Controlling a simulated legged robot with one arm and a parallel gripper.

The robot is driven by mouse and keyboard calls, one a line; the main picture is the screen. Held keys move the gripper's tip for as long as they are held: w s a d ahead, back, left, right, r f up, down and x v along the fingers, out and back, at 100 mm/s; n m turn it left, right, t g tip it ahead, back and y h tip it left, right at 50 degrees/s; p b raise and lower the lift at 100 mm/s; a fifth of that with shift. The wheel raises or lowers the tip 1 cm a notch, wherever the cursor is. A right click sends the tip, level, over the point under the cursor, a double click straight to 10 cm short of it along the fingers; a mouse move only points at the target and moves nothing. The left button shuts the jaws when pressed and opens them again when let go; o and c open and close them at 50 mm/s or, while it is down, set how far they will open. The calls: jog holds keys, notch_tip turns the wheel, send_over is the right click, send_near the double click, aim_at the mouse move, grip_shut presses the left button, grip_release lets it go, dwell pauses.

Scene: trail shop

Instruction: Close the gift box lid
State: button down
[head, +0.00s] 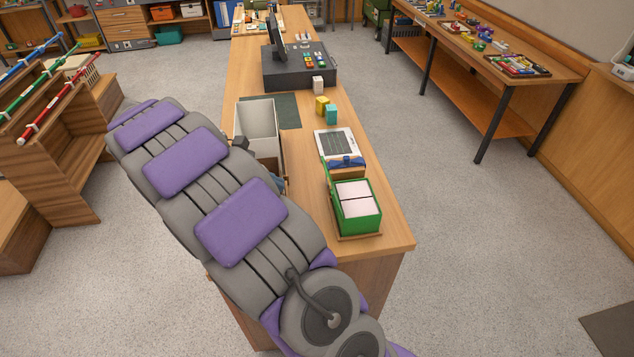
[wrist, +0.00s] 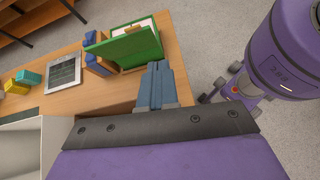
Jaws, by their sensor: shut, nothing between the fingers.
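The gift box (head: 357,228) is green and stands open near the front end of the wooden counter, with two pale blocks inside.
A white tablet-like panel (head: 343,144) lies just behind the box, with yellow (head: 321,105) and teal (head: 331,115) blocks farther back. A tall white bin (head: 256,118) stands left of them. A dark register (head: 298,68) is farther away. Floor right of the counter is clear.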

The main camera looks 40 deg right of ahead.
jog(key=w+a+f+n+h, duration=0.1)
jog(key=w+a+f, duration=0.1)
jog(key=w, duration=0.2)
jog(key=s+d+f+b, duration=0.1)
jog(key=s+d, duration=0.2)
jog(key=d, duration=0.3)
jog(key=s+d+f+b, duration=0.2)
jog(key=s+d, duration=0.1)
jog(key=d, duration=0.3)
jog(key=shift+s+d+f, duration=0.2)
jog(key=shift+s+d, duration=0.1)
jog(key=shift+s, duration=0.1)
jog(key=shift+a+r, duration=0.15)
jog(key=shift+a, duration=0.1)
